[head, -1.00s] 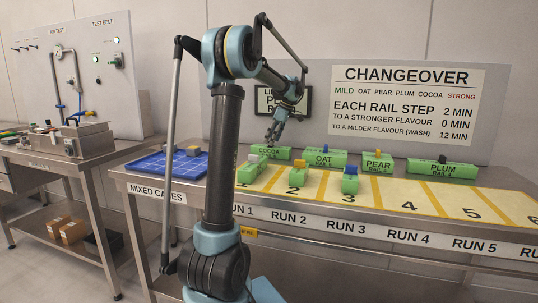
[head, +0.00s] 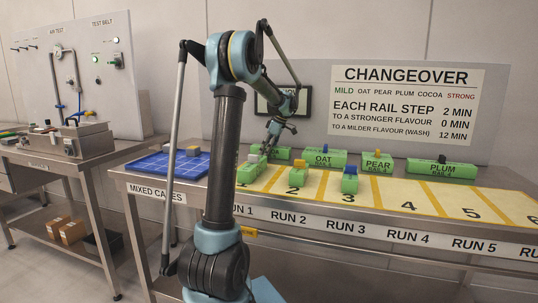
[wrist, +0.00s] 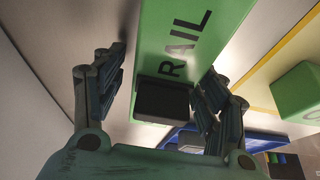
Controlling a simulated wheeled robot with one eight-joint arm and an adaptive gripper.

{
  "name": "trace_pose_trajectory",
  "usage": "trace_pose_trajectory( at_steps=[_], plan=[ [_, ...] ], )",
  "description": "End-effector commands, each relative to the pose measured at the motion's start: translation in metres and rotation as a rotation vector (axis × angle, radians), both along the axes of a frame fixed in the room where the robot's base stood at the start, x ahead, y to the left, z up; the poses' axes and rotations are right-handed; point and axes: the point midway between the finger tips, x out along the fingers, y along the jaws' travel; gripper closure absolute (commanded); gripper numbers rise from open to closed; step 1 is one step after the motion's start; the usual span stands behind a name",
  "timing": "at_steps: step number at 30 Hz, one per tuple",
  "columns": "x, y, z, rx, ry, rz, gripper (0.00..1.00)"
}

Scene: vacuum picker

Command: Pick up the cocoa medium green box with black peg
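The green cocoa box (head: 283,153) lies at the back left of the bench, partly hidden by my arm; its cocoa name read clearly a second ago. My gripper (head: 267,149) is low over it in the head view. In the wrist view, a green box (wrist: 185,20) marked RAIL stretches away beneath the gripper. Its black peg (wrist: 162,100) is between the two spread fingers of my gripper (wrist: 163,65). Gaps show on both sides of the peg, so the gripper is open and empty.
Green boxes marked OAT (head: 324,159), PEAR (head: 377,163) and PLUM (head: 441,171) stand to the right. Smaller green boxes with white, orange and blue pegs stand in front on the yellow-marked strip. A blue gridded tray (head: 168,167) is at left; runs 4 and 5 are clear.

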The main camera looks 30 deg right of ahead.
Motion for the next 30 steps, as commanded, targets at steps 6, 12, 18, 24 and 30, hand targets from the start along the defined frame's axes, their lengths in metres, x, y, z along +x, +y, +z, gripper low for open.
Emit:
trace_pose_trajectory(
  at_steps=[6,12,18,24,30],
  plan=[
    [0.001,0.002,0.000,0.000,0.000,0.002,0.85],
    [0.001,0.002,0.000,0.000,0.000,0.002,0.85],
    [0.001,0.001,0.006,0.000,0.000,0.001,0.85],
    [0.001,0.001,0.035,0.000,0.000,0.001,0.85],
    [0.000,0.001,0.085,0.000,0.000,0.001,0.85]
  ],
)
